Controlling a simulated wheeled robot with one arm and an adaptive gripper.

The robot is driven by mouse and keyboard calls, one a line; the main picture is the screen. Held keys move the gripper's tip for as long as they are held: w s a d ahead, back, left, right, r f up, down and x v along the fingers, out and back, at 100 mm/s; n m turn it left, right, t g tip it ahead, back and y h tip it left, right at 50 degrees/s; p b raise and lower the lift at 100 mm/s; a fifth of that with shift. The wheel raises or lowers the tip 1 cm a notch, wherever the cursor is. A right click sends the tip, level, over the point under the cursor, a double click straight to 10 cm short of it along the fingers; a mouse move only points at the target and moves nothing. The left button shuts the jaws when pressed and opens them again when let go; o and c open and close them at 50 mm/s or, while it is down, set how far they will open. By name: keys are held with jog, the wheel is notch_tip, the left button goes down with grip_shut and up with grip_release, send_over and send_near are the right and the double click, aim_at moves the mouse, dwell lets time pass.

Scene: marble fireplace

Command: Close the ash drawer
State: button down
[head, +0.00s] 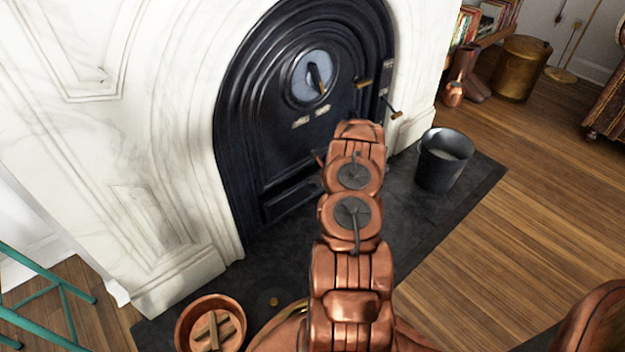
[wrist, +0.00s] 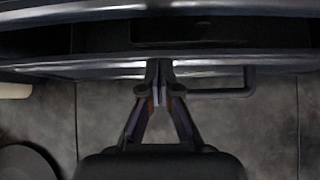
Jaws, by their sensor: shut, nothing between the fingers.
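The ash drawer (head: 290,200) is the low panel at the foot of the black arched iron front (head: 265,135), partly hidden by my arm in the head view. In the wrist view the drawer's front edge (wrist: 75,70) runs across the picture, with a dark gap behind it, so it looks partly open. Its bar handle (wrist: 225,93) sticks out to the right of my fingers. My gripper (wrist: 160,88) is shut and empty, its tips at the drawer front by the handle's left end. I cannot tell whether they touch. The head view hides my gripper behind my arm.
Dark hearth slab (head: 415,215) lies below the front. A black bucket (head: 440,165) stands right, a copper bowl (head: 185,335) with wood pieces lower left, near a green metal frame (head: 45,285). Levers (head: 385,100) stick out from the iron front. Wooden floor at right is open.

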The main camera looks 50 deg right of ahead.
jog(key=shift+w+r+p, duration=0.1)
jog(key=shift+w+p, duration=0.45)
jog(key=shift+w, duration=0.2)
jog(key=shift+w+d+p, duration=0.15)
jog(key=shift+w+p, duration=0.15)
jog(key=shift+w, duration=0.2)
jog(key=shift+s, duration=0.1)
